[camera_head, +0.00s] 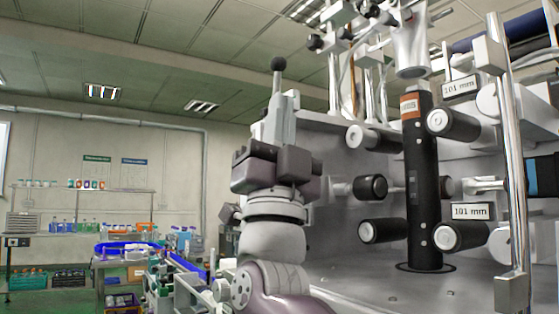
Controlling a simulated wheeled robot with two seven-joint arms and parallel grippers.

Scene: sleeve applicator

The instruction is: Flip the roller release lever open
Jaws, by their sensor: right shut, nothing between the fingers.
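A lever with a black ball knob (279,63) on a thin light shaft stands about upright left of the machine. I take it to be the roller release lever; its lower part is hidden behind my gripper. My right gripper (281,108) points up just below the knob, its pale fingers shut and overlapping the shaft in the picture. Nothing is held between them. Whether they touch the lever I cannot tell. Black rollers (383,231) stand on both sides of a tall black cylinder (424,190) with an orange label. My left gripper is out of view.
The machine's grey back plate (335,160) rises right of my right arm. A chrome post (511,150) stands at the right, and a metal nozzle (411,50) hangs above the cylinder. Shelves (85,190) and a cluttered bench are far left. The air left of my gripper is clear.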

